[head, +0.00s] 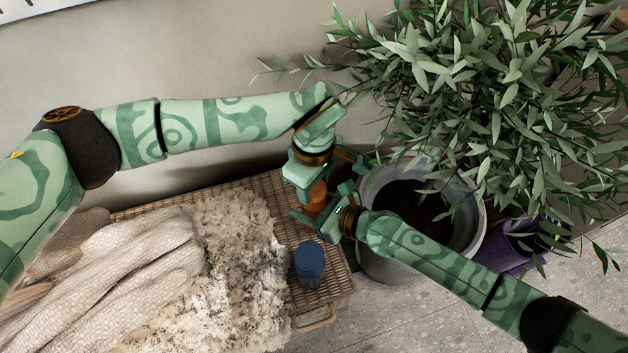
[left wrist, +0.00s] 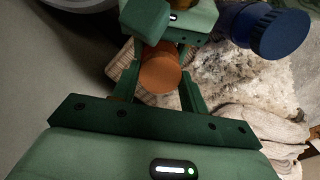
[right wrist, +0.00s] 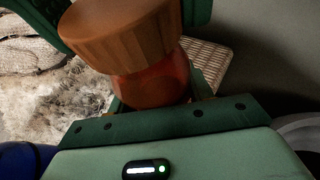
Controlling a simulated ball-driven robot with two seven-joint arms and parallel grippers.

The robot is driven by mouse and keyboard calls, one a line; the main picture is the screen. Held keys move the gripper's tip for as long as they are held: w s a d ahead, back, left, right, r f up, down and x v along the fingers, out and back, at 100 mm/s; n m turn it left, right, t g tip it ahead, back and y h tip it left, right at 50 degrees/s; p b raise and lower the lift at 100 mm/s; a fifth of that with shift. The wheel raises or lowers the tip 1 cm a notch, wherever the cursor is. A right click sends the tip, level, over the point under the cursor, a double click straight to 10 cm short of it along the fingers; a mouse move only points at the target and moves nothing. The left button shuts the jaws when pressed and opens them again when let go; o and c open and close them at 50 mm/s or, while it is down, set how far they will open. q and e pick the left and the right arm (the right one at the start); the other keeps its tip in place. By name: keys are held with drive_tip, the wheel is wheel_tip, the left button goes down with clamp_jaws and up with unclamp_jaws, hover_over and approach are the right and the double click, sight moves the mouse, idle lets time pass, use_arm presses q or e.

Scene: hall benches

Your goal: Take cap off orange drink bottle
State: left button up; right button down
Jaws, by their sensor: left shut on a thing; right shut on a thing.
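The orange drink bottle (head: 314,198) is upright between my two grippers, above the right end of a wicker bench. My left gripper (head: 318,182) reaches it from above and is shut on its brown-orange cap (left wrist: 160,74). My right gripper (head: 322,212) comes from the lower right and is shut on the bottle's body (right wrist: 150,82). In the right wrist view the wide ribbed cap (right wrist: 118,32) sits over the translucent orange body and hides its neck. I cannot tell whether cap and body are still joined.
A dark blue capped container (head: 310,264) stands on the wicker bench (head: 325,296), close below the grippers. A shaggy pale fleece (head: 240,270) and a woven blanket (head: 130,270) cover the bench's left. A grey pot (head: 385,255) with a leafy plant (head: 490,90) stands right, beside my right arm.

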use_arm(q)
drive_tip(key=n, duration=0.9)
drive_tip(key=shift+n, duration=0.3)
drive_tip(key=n, duration=2)
drive_tip(key=shift+r+n, duration=0.1)
drive_tip(key=shift+n, duration=0.2)
drive_tip(key=shift+r, duration=0.2)
drive_tip(key=shift+r, duration=0.9)
